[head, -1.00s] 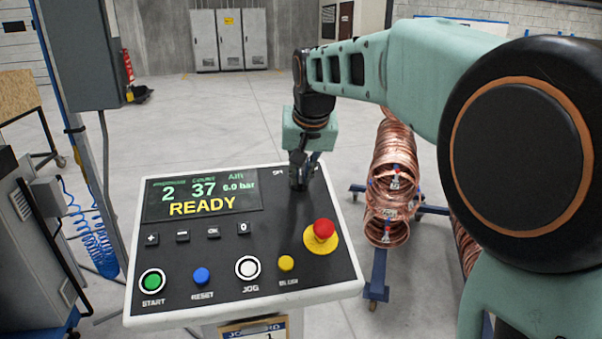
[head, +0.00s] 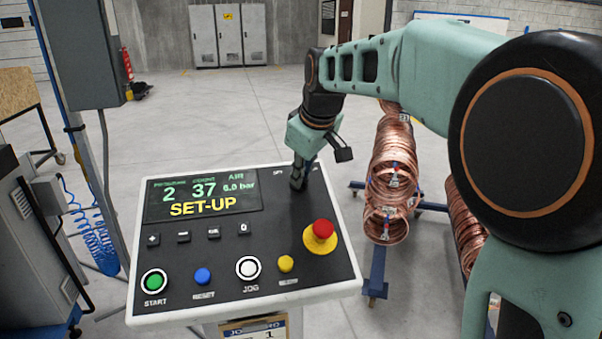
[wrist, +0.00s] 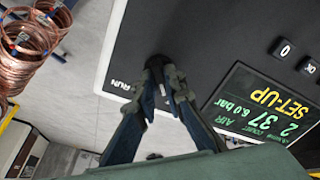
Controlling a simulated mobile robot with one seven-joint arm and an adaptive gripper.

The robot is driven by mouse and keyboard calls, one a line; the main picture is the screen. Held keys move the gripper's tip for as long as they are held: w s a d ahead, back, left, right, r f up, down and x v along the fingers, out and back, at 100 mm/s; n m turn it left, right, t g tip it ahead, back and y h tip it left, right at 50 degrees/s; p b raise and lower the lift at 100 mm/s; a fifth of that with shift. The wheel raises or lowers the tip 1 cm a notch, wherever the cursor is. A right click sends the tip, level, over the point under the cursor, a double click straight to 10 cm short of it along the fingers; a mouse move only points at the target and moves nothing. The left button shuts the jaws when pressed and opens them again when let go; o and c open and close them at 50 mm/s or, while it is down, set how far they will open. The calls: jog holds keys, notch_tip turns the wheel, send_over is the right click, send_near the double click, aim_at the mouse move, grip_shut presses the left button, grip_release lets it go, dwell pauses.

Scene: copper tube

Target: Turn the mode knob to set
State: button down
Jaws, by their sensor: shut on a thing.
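The control panel (head: 212,254) stands in front of me, with a dark face and a pale rim. Its screen (head: 203,197) reads "SET-UP" in yellow. My gripper (head: 298,184) is at the panel's upper right, its fingers down on the mode knob. In the wrist view my gripper (wrist: 160,92) has its two fingers closed together at the panel face, beside a "RUN" label. The knob is mostly hidden by the fingers. The screen (wrist: 262,105) also shows "SET-UP" in the wrist view.
A red emergency button (head: 320,231) on a yellow base sits just below my gripper. Green start (head: 154,282), blue reset (head: 203,276), white jog (head: 248,268) and yellow (head: 286,264) buttons line the panel's front. Copper coils (head: 392,175) stand on a blue frame to the right.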

jog(key=shift+n, duration=0.5)
jog(key=c, duration=2)
grip_release()
jog(key=v, duration=1.2)
